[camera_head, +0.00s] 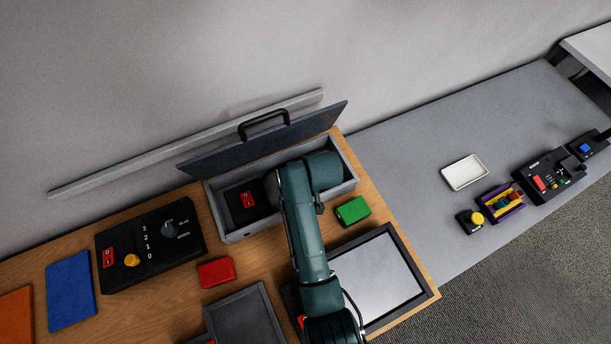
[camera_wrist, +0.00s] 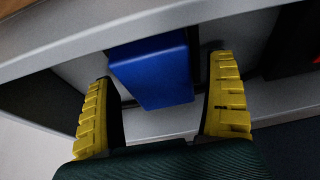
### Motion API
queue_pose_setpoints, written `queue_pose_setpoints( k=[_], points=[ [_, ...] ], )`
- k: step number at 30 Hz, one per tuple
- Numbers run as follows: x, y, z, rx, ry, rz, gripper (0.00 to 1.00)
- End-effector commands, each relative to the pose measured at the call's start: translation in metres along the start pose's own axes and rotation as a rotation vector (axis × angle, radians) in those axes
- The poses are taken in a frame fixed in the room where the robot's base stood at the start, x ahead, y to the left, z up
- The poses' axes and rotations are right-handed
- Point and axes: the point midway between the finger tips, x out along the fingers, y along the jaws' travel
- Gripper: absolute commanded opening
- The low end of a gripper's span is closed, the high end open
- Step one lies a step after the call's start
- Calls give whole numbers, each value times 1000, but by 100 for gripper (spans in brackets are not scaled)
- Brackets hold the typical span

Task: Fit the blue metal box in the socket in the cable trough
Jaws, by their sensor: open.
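The cable trough (camera_head: 234,236) is a grey open box on the wooden table, with its dark lid raised. In the wrist view the blue metal box (camera_wrist: 153,72) sits inside the trough, against or close to the near grey wall (camera_wrist: 150,32). My gripper (camera_wrist: 163,68) is open, its yellow ridged fingers on either side of the blue box, with a visible gap on the right. Whether the left finger touches it I cannot tell. In the head view my arm hides the gripper and the blue box. The socket is not clearly visible, so I cannot tell how the box is seated.
A black box with a red switch (camera_head: 248,200) is in the trough's left part. The raised lid (camera_head: 255,145) stands behind. Red (camera_head: 216,273) and green (camera_head: 352,210) blocks lie in front. A black control panel (camera_head: 150,245) stands left, a framed pale panel (camera_head: 380,275) right.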

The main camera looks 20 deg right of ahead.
Motion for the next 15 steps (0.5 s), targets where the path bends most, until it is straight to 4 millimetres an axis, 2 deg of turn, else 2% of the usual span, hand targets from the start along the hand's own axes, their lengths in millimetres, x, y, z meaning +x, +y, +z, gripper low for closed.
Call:
queue_pose_setpoints(
  k=[4,7,15],
  points=[
    [-3,0,-2,0,2,0,87],
    [-16,0,-3,0,3,1,87],
    [-84,0,-3,0,5,1,87]
  ],
)
